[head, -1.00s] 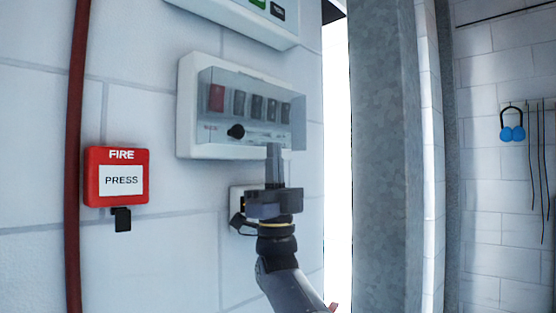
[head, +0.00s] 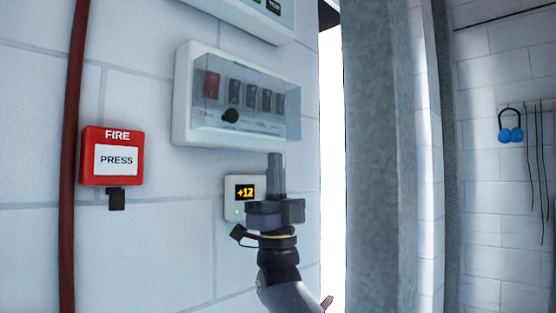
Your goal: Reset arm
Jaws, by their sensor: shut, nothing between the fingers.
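A small white display unit (head: 244,192) reading "+12" with a green light is on the wall to the left of my fingers. My gripper body hides its lower right part. I cannot tell whether my gripper touches the wall.
A red fire call point (head: 112,158) is on the wall at left, beside a red vertical pipe (head: 75,150). Another white box (head: 250,18) is above the panel. A grey metal column (head: 383,160) stands right of a bright gap.

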